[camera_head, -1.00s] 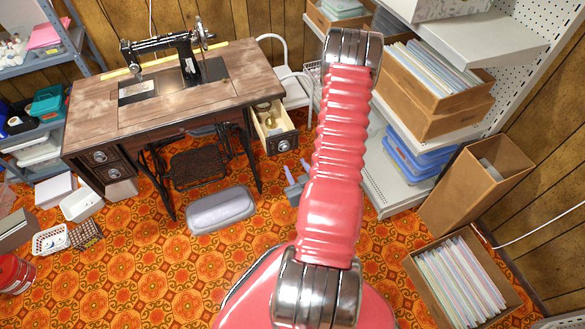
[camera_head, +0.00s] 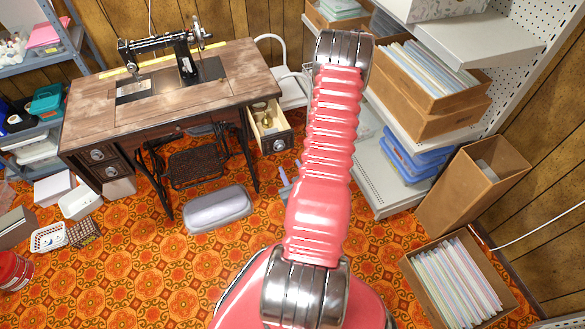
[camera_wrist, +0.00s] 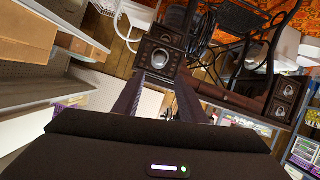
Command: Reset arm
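My arm (camera_head: 325,150) is red and rises through the middle of the head view, bent at its top joint. My gripper is not clearly shown there and is mostly hidden behind the arm. In the wrist view my gripper (camera_wrist: 162,82) shows two dark fingers standing apart, with nothing seen between them. The sewing table (camera_head: 150,105) with its black sewing machine (camera_head: 165,45) stands to the left of the arm. Its right drawer (camera_head: 270,138) is pulled open and holds a small brass-coloured thing. In the wrist view drawer fronts (camera_wrist: 160,58) show beyond the fingers.
A white shelf unit (camera_head: 385,185) with boxes and blue trays stands to the right. A tall cardboard box (camera_head: 470,190) and a box of files (camera_head: 455,285) stand on the floor. A grey case (camera_head: 217,209) lies before the table.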

